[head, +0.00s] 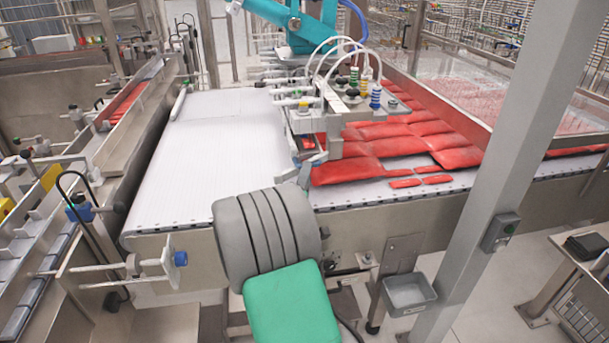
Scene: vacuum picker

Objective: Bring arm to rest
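My arm shows at the bottom centre of the head view as a green link (290,304) and a thick grey ribbed section (266,236). This part of the arm stands in front of the near edge of the white conveyor (205,150) and covers some of its front side. I cannot make out my gripper or its fingers in this view, so whether it is open or holds anything does not show.
Red packs (400,147) lie on the belt at the right, under and beside a vacuum picking head (350,98) on a teal robot (293,22). A grey post (500,185) stands at the right. The conveyor's left part is clear. A side conveyor (125,110) runs at the left.

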